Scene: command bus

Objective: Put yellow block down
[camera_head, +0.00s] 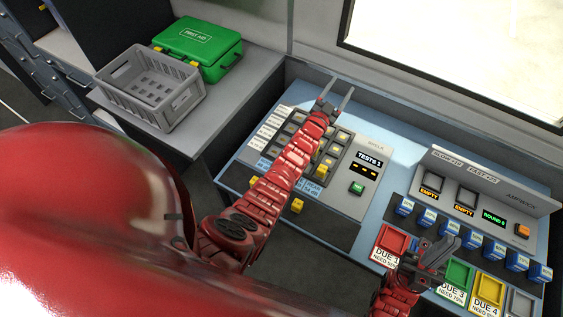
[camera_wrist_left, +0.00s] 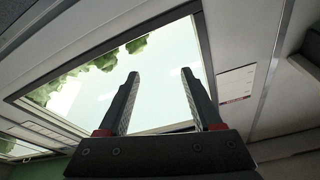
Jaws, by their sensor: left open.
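Several small yellow blocks show in the head view. One yellow block (camera_head: 297,205) sits near the front edge of the left console, and another yellow block (camera_head: 321,171) is close to my left forearm. I cannot tell which one the task means. My left gripper (camera_head: 335,103) is open and empty above the far edge of the console's grid (camera_head: 335,148), and my arm hides part of that grid. In the left wrist view its fingers (camera_wrist_left: 159,77) are apart with nothing between them. My right gripper (camera_head: 437,250) is over the coloured trays; its jaws are unclear.
A grey crate (camera_head: 133,108) and a green first-aid case (camera_head: 207,43) stand on the left counter. Several blue blocks (camera_head: 449,233) line the right console. Red (camera_head: 391,240), green (camera_head: 460,272) and yellow (camera_head: 489,289) trays are in front. A window (camera_head: 460,45) is behind.

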